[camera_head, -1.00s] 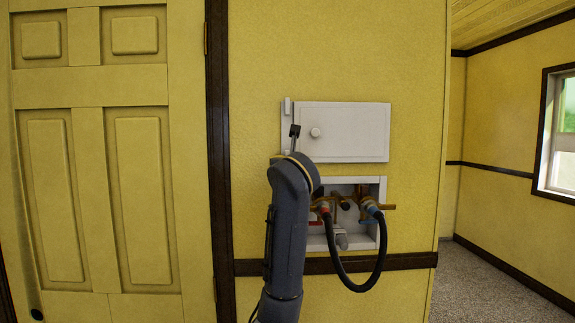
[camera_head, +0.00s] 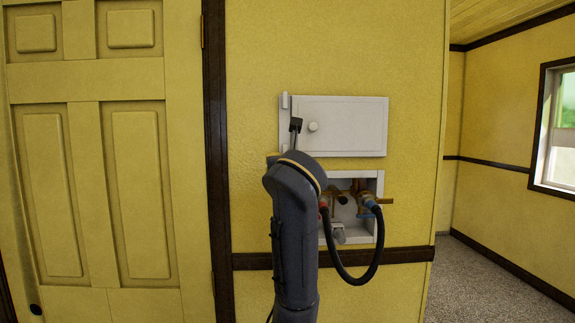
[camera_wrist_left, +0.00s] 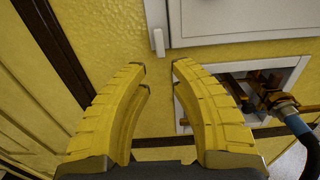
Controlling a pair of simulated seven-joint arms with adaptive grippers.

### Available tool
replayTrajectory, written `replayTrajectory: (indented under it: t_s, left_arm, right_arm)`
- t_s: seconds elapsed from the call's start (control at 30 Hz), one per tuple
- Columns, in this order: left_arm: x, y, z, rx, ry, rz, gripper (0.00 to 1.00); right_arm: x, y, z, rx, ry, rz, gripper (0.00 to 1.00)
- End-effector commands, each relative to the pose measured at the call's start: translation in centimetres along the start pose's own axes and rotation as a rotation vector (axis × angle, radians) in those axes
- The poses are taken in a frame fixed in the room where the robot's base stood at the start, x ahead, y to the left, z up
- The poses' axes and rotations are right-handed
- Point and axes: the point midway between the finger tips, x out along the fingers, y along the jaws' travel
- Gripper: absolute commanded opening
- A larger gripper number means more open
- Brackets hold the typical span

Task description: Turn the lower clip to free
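A white door (camera_head: 345,125) with a round knob (camera_head: 313,127) is shut on the yellow wall. An upper clip (camera_head: 284,101) stands upright at its top left corner. My right gripper is not in view.
Below the door, a recessed white box (camera_head: 376,182) holds brass taps and a dark hose (camera_head: 362,285) that loops out, close to the right of my left arm. A yellow panelled door (camera_head: 85,150) is at left. The wall left of the clips is bare.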

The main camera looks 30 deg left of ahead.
Motion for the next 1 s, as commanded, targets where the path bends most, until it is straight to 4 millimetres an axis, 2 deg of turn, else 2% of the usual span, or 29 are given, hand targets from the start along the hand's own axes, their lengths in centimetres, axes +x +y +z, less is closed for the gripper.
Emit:
replayTrajectory:
  t_s: [0.1,0.33,0.87,1.0]
  left_arm:
    - [-1.6,-0.1,0.0,-0.003,-0.001,-0.003,0.23]
    - [-3.3,0.0,0.0,-0.001,-0.001,0.0,0.23]
    - [-3.6,0.0,0.0,0.001,0.0,0.0,0.23]
    - [-3.4,0.9,-0.7,0.022,-0.006,0.05,0.23]
  right_arm:
    - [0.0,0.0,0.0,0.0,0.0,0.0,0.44]
    - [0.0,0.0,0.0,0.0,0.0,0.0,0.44]
    - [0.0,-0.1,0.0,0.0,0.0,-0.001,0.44]
    - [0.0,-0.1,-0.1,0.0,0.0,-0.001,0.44]
